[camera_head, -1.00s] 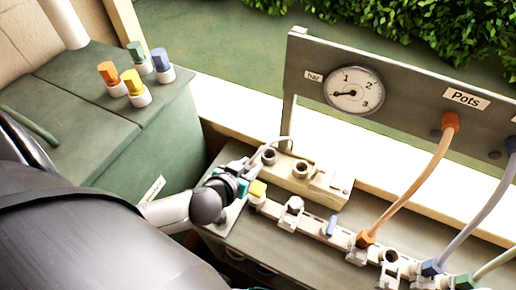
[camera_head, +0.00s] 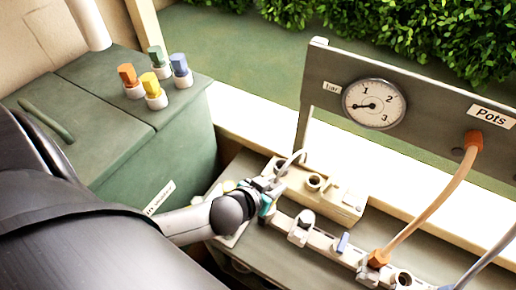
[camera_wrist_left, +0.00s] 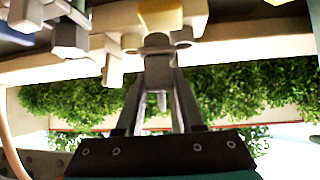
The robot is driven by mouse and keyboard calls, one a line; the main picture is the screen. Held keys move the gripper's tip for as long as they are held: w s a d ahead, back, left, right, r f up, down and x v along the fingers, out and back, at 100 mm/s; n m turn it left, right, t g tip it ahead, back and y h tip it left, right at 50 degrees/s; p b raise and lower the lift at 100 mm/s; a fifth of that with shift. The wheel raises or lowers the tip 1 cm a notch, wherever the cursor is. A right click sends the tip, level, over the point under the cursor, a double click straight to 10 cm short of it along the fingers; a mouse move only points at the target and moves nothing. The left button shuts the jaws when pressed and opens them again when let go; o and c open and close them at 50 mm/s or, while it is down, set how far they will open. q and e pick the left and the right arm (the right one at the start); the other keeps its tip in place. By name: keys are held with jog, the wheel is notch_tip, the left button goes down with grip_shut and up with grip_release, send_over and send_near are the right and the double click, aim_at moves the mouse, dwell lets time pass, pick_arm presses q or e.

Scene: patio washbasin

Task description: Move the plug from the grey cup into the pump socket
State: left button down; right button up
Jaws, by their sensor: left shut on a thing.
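My left gripper (camera_head: 272,188) reaches in from the left, just left of and below a cream block (camera_head: 345,202). It appears shut on the plug, at the end of a pale grey cable (camera_head: 297,157); the plug is mostly hidden by the fingers in the head view. In the left wrist view, the fingers close around a small grey piece (camera_wrist_left: 157,46), with a yellow cap (camera_wrist_left: 160,15) right beyond it. The block has two round openings, a nearer-left one (camera_head: 282,166) and one to its right (camera_head: 314,182); I cannot tell which is the grey cup. My right gripper is not in view.
A cream rail (camera_head: 318,242) with fittings and an orange hose (camera_head: 442,204) runs along the bench front. A gauge panel (camera_head: 374,103) stands behind. A green box (camera_head: 150,165) with several coloured caps is at left.

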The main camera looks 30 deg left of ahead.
pick_arm(q)
jog(key=w+d+r+m+h+b, duration=0.1)
jog(key=w+d+m+h, duration=0.15)
jog(key=w, duration=0.35)
jog(key=w+d+r+m+h, duration=0.1)
jog(key=w+d, duration=0.3)
jog(key=w, duration=0.3)
jog(key=f+b, duration=0.6)
jog(key=shift+s+d, duration=0.2)
jog(key=shift+r+p, duration=0.1)
jog(key=shift+p, duration=0.4)
dwell(0.8)
jog(key=shift+f+b, duration=0.4)
jog(key=shift+f, duration=0.2)
dwell(0.3)
jog(key=c, duration=0.8)
grip_release()
jog(key=shift+s, duration=0.1)
